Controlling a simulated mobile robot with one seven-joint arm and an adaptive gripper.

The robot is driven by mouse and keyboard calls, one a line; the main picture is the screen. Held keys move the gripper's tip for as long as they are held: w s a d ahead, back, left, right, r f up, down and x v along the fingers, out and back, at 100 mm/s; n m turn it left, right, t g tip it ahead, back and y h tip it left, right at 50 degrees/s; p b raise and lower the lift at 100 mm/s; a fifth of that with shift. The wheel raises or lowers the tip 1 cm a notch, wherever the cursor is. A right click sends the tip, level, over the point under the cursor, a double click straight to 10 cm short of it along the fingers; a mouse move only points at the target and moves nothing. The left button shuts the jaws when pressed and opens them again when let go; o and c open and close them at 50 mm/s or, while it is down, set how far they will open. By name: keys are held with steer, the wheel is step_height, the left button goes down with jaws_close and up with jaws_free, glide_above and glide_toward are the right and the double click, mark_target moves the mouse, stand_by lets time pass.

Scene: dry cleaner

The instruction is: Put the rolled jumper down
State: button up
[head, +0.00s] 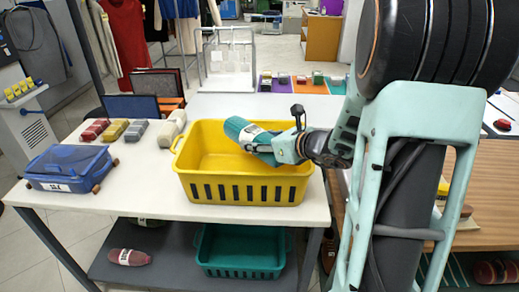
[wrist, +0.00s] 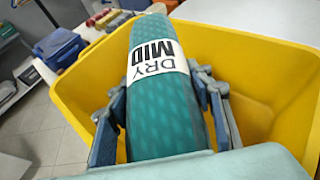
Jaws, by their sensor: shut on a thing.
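The rolled jumper (head: 237,128) is a teal, patterned roll with a white paper band. In the wrist view the band on the roll (wrist: 168,115) reads "DRY MID". My gripper (head: 263,147) is shut around the roll, one finger on each side of it in the wrist view (wrist: 163,92). The roll is tilted and held at the mouth of a yellow basket (head: 245,190) on the white table. The basket's yellow wall also shows around it in the wrist view (wrist: 270,65). I cannot tell whether the roll touches the basket. The visible inside of the basket looks empty.
A blue lidded box (head: 68,165) stands on the left of the white table (head: 140,190). Several small rolls and a beige roll (head: 172,128) lie behind it. A teal crate (head: 240,252) and a dark red roll (head: 129,257) are on the lower shelf.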

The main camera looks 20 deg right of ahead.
step_height(320, 180, down, 2)
steer(key=shift+w+f+b, duration=0.1)
steer(key=shift+b, duration=0.4)
steer(key=shift+f+b, duration=0.3)
steer(key=shift+f, duration=0.05)
steer(key=shift+f+b, duration=0.35)
steer(key=shift+b, duration=0.1)
steer(key=shift+f+b, duration=0.25)
steer(key=shift+b, duration=0.05)
steer(key=o, duration=1.5)
steer(key=shift+s+f, duration=0.2)
steer(key=shift+r, duration=0.1)
